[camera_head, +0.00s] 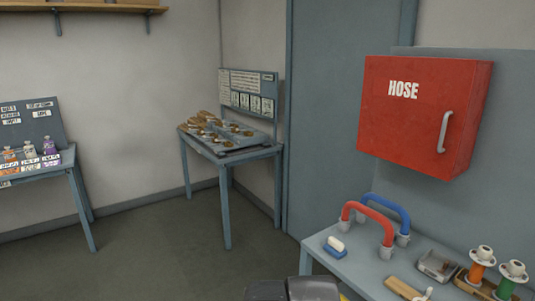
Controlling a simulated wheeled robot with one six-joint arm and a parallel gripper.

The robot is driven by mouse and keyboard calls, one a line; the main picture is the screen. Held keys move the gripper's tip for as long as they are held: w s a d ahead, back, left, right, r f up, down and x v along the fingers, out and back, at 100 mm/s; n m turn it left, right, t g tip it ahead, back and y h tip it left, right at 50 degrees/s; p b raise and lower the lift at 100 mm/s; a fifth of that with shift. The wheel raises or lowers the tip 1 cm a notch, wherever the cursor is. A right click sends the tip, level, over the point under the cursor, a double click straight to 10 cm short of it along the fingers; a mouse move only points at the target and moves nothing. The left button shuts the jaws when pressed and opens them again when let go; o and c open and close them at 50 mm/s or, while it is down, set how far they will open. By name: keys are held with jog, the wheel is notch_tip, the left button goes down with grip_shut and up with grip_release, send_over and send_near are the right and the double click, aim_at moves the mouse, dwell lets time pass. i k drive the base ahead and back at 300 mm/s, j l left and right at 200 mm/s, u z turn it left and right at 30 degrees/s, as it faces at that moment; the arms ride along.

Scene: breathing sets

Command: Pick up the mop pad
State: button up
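I cannot make out any object that is clearly the mop pad. A small blue block with a white top (335,247) lies at the left end of the near table (352,268), but I cannot tell what it is. No gripper fingers show. A dark part at the bottom edge, probably mine, is cut off by the frame.
Red and blue hoops, a grey metal item and orange and green spools (481,266) stand on the near table. A red HOSE cabinet (420,115) hangs above. A table (228,153) with a tray stands in the corner, another at left. The floor between is clear.

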aim_at(333, 246)
jog(key=j, duration=0.1)
jog(key=i+l, duration=0.2)
jog(key=i, duration=0.15)
jog(key=i+l+z, duration=0.1)
jog(key=i+l, duration=0.3)
jog(key=i, duration=0.3)
